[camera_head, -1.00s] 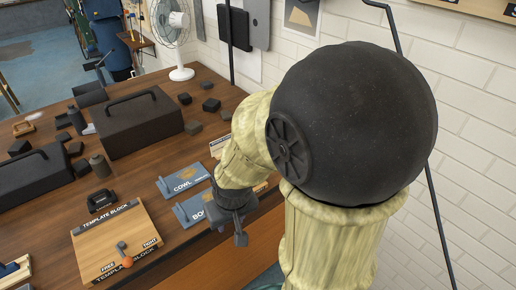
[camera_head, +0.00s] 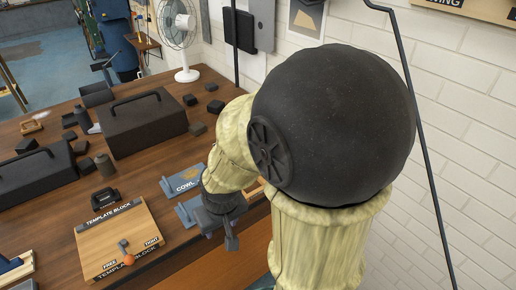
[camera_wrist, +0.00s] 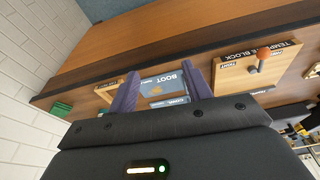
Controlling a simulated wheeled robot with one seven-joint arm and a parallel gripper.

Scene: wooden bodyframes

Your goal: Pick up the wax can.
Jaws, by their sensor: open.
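A small grey-brown cylinder (camera_head: 105,166), which may be the wax can, stands upright on the wooden bench between the two dark toolboxes. Its label cannot be read. Another small dark cylinder (camera_head: 83,118) stands farther back, left of the far toolbox. My gripper (camera_head: 230,232) is low by the bench's front edge, right of the template block and well apart from both cylinders. In the wrist view my gripper (camera_wrist: 160,82) is open and empty, with blue-grey cards marked BOOT (camera_wrist: 172,82) and COWL seen beyond its fingers. I cannot make out a can in the wrist view.
The template block board (camera_head: 118,238) with an orange-knobbed lever lies at the front. Dark toolboxes (camera_head: 143,124) and (camera_head: 35,178), a black clamp-like item (camera_head: 104,197) and several dark blocks crowd the bench. A white fan (camera_head: 180,40) stands behind. A brick wall (camera_head: 465,130) borders the right.

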